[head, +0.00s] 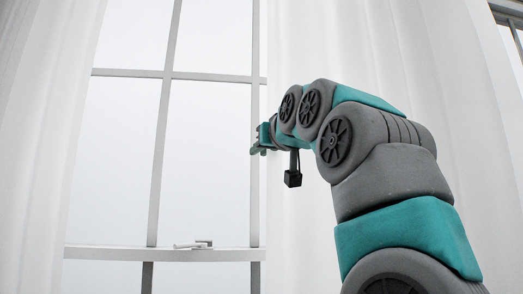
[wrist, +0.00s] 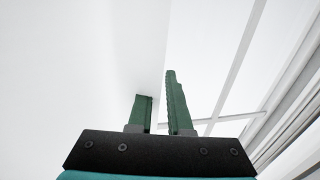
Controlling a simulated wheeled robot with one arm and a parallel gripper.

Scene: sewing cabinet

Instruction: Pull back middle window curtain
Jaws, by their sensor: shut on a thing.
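A white curtain (head: 300,55) hangs to the right of the pale gridded window (head: 205,120), with its inner edge near the window's right bar. My gripper (head: 256,148) is at that edge in the head view. In the wrist view, the green fingers of my gripper (wrist: 160,100) are shut on the edge of the white curtain (wrist: 80,70), which fills the left side. The fabric between the fingers is hard to make out against the white. Much of the curtain is hidden behind my arm in the head view.
Another white curtain (head: 40,120) hangs at the left of the window. A window handle (head: 195,244) sits on the lower crossbar (head: 110,252). Part of another window (head: 510,30) shows at the upper right. The space in front of the glass is clear.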

